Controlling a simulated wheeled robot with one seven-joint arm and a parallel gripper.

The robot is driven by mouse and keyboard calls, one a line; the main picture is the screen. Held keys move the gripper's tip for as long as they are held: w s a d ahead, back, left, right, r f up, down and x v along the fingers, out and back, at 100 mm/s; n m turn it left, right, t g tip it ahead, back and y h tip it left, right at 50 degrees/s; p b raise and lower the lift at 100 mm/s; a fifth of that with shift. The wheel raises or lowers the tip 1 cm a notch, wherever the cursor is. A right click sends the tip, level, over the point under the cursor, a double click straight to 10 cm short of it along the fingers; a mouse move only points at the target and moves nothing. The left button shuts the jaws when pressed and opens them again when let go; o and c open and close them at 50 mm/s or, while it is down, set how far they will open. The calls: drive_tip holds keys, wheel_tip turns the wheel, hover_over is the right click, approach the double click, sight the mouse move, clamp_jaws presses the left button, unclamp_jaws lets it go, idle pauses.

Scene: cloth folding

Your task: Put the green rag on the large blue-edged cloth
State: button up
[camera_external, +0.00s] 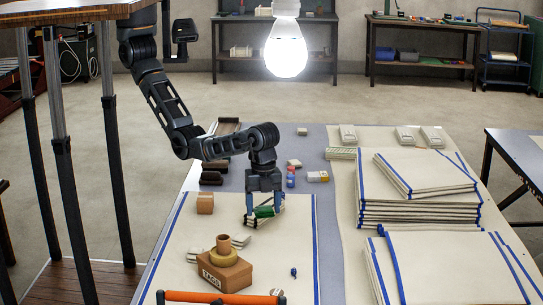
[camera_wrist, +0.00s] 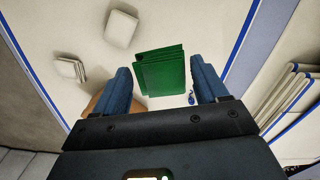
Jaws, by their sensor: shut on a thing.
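The green rag (camera_external: 264,212) is a small folded stack of dark green cloth. My gripper (camera_external: 264,203) is shut on it, pointing down over the far part of the large blue-edged cloth (camera_external: 285,245). In the wrist view the green rag (camera_wrist: 160,72) shows between the two blue fingers of my gripper (camera_wrist: 160,68). The cloth is cream with blue stripes along its sides and lies flat on the table. I cannot tell whether the rag touches the cloth. The fingers partly hide the rag in the outside view.
A small tan block (camera_external: 205,203) is left of my gripper. Stacked blue-edged cloths (camera_external: 420,215) fill the right side. The cloth's right part is mostly clear.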

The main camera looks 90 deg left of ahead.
drive_tip(key=s+d+m+b, duration=0.1)
drive_tip(key=s+d+m, duration=0.2)
drive_tip(key=s+d, duration=0.6)
drive_tip(key=b, duration=0.1)
hover_over(268, 256)
wheel_tip(268, 256, down, 6)
drive_tip(key=shift+d+f, duration=0.15)
drive_tip(key=shift+f, duration=0.1)
drive_tip(key=shift+f+b, duration=0.35)
drive_tip(key=shift+f, duration=1.6)
drive_tip(key=shift+f, duration=0.1)
drive_tip(key=o, duration=1)
wheel_tip(268, 256, up, 12)
drive_tip(key=p, duration=0.1)
